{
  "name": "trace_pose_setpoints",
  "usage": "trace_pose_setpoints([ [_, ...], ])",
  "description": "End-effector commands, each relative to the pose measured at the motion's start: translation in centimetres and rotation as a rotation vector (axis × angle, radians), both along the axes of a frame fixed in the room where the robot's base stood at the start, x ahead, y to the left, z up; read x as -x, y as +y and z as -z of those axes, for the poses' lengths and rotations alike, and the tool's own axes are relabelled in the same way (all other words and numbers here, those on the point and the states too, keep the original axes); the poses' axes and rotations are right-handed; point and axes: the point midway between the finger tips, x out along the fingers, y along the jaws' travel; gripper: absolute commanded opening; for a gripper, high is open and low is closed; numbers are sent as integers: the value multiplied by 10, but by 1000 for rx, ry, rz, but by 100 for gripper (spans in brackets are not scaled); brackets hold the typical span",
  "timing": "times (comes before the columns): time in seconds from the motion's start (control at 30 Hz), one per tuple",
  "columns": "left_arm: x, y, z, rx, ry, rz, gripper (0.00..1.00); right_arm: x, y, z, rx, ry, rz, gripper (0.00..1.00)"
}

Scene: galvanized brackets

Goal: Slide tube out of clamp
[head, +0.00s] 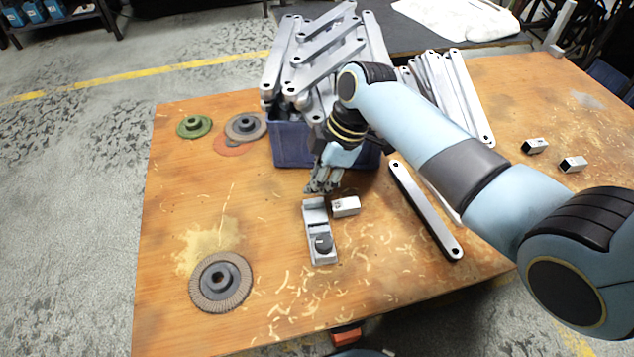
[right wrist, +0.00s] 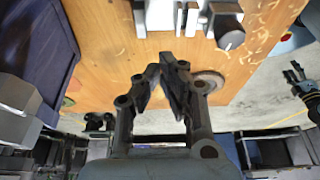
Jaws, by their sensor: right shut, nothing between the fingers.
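A grey metal clamp (head: 311,217) with a black knob (head: 323,244) stands on the wooden table. A short, pale square tube (head: 346,206) lies close beside its far end, on the right; I cannot tell whether they touch. My right gripper (head: 321,188) is just beyond the clamp, shut and empty. In the right wrist view its fingertips (right wrist: 173,62) meet, and the clamp's knob (right wrist: 231,38) shows at the top, partly cut off. A dark gripper, probably my left one (right wrist: 293,72), shows small at that view's right edge; its jaw state is unclear.
A blue crate (head: 291,145) full of galvanized brackets stands behind my right gripper. A long bracket (head: 425,210) lies to the right. Two short tubes (head: 535,146) (head: 572,163) lie farther right. Grinding discs (head: 220,283) (head: 194,126) lie left; the table between them is mostly clear.

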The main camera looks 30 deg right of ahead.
Motion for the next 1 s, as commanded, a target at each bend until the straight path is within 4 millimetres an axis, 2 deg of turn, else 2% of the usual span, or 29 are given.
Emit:
trace_pose_setpoints([
  [0.1, 21, 0, 13, -1, 35, -2, 50, -1, 7, 26, -2, 5, 1, 0],
  [0.17, 27, 1, 18, -1, 48, -2, 50, -2, 12, 40, -1, 8, 1, 0],
  [0.2, 24, 2, 21, -2, 45, -1, 50, -3, 15, 48, -2, 6, 0, 0],
  [0.3, -2, 12, 27, -15, 16, 5, 50, -5, 21, 69, -1, 6, 0, 0],
  [0.4, -5, 14, 33, -17, 20, 6, 50, -7, 28, 88, -1, 6, 0, 0],
  [0.5, -6, 14, 31, -17, 20, 6, 50, -3, 8, 83, 6, 1, 1, 0],
  [0.63, -7, 14, 31, -17, 19, 6, 50, 2, -5, 82, 3, 1, 0, 0],
  [1.0, -7, 14, 32, -17, 19, 6, 50, 4, -12, 80, 1, 1, 0, 0],
])
